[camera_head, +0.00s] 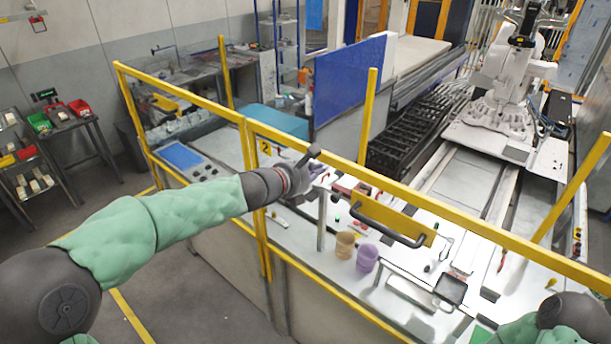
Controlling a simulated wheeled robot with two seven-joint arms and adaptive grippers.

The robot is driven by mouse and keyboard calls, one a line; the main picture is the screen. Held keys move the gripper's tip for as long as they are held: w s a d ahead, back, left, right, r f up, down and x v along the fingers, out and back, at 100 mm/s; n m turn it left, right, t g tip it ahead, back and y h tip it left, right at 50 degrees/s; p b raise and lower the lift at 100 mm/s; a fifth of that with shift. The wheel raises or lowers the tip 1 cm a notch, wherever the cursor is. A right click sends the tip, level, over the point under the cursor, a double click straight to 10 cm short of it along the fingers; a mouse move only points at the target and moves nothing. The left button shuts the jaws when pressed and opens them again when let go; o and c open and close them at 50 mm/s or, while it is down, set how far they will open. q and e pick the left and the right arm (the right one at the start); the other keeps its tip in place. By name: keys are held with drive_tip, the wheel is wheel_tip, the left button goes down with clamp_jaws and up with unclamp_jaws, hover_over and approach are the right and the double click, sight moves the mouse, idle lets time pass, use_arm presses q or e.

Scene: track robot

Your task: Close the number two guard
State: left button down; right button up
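The number two guard (440,204) is a yellow-railed frame running from a post at centre-left to the right edge. A yellow plate with a black "2" (265,147) sits by its left end. A yellow panel (385,216) with a black bar handle (378,232) shows below its top rail. My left gripper (312,160) is beside the top rail near the "2" plate, left of the handle; its fingers are small and partly merged with the rail, so contact and opening are unclear. My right arm shows at the bottom right; its gripper is out of view.
A tan cup (345,245) and a purple cup (367,257) stand on the white worktop (300,237) below the handle. A blue panel (350,85) stands behind. A white robot arm (515,65) is at the back right. Shelves with bins (40,122) stand left; the floor there is clear.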

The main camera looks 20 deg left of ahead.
sight(323, 181)
use_arm(q)
drive_tip(key=shift+d+r, duration=0.1)
drive_tip(key=shift+r, duration=0.15)
idle(0.3)
